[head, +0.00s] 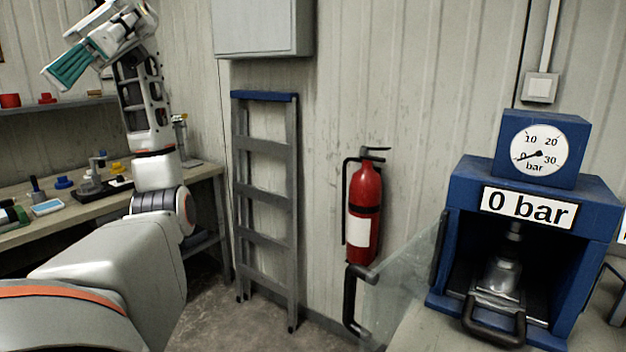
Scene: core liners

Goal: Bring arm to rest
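My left arm comes in from the lower left and bends upward. Its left gripper (62,56) is raised at the top left, above the workbench and in front of the wall. Its teal-padded fingers stand apart and nothing shows between them. It touches nothing that I can see. My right gripper is not in view.
A workbench (205,172) with small parts stands left, under a shelf (60,106). A grey ladder (265,145) and red fire extinguisher (364,200) are at the wall. Right is a blue press (463,192) reading 0 bar, its clear guard (405,275) swung out.

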